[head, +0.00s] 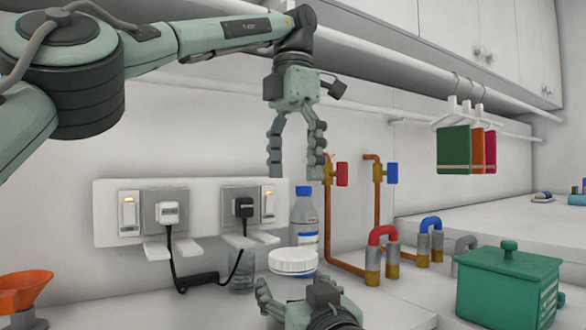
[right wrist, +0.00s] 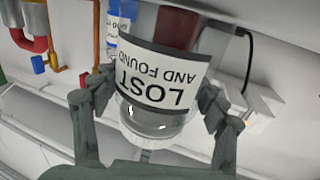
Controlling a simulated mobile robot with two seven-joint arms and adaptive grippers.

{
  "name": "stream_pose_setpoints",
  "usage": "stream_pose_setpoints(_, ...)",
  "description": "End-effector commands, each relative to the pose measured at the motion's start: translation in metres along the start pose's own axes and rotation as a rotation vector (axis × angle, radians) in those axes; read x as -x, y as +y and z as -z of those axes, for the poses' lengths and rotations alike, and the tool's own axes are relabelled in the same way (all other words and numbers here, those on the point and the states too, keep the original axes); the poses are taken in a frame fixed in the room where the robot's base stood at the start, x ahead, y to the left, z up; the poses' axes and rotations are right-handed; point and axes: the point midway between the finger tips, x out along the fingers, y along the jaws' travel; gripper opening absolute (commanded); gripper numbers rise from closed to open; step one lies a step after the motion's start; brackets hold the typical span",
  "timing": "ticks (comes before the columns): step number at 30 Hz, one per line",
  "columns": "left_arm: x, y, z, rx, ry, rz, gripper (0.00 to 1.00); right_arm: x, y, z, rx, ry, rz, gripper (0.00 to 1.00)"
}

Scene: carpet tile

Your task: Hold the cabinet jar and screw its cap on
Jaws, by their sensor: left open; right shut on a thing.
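The jar (right wrist: 160,75) is clear glass with a white "LOST AND FOUND" label and dark red contents. In the right wrist view it is between the fingers of my right gripper (right wrist: 155,100), which is shut on it. In the head view my right gripper (head: 296,291) is at the bottom centre, and the jar body is mostly hidden. The round white cap (head: 293,262) lies flat just above that gripper. I cannot tell whether it is seated on the jar. My left gripper (head: 297,160) is open and empty, pointing down, well above the cap and apart from it.
A blue-capped bottle (head: 304,215) stands behind the cap. A clear glass (head: 242,276) and a socket panel (head: 108,212) with plugs are left. An orange funnel (head: 22,290) is far left.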

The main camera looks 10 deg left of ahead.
Motion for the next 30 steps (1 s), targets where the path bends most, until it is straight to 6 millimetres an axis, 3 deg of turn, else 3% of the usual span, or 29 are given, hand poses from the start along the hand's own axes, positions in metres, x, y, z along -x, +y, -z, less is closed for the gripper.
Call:
stream_pose_setpoints(11, 0.0029, 0.0001, 0.0001, 0.000, -0.003, -0.001, 0.92, 0.0000, -0.0001, -0.0002, 0.000, 0.000, 0.000, 0.00)
stream_pose_setpoints(12, 0.0028, 0.0001, 0.0001, 0.000, -0.003, -0.001, 0.92, 0.0000, -0.0001, -0.0002, 0.000, 0.000, 0.000, 0.77)
stream_pose_setpoints(16, 0.0027, 0.0002, 0.0001, 0.000, -0.003, -0.001, 0.92, 0.0000, -0.0001, -0.0002, 0.000, 0.000, 0.000, 0.94)
stream_pose_setpoints(30, 0.0026, 0.0002, 0.0001, 0.000, -0.003, -0.001, 0.92, 0.0082, -0.0001, 0.0000, 0.000, 0.000, 0.000, 0.97)
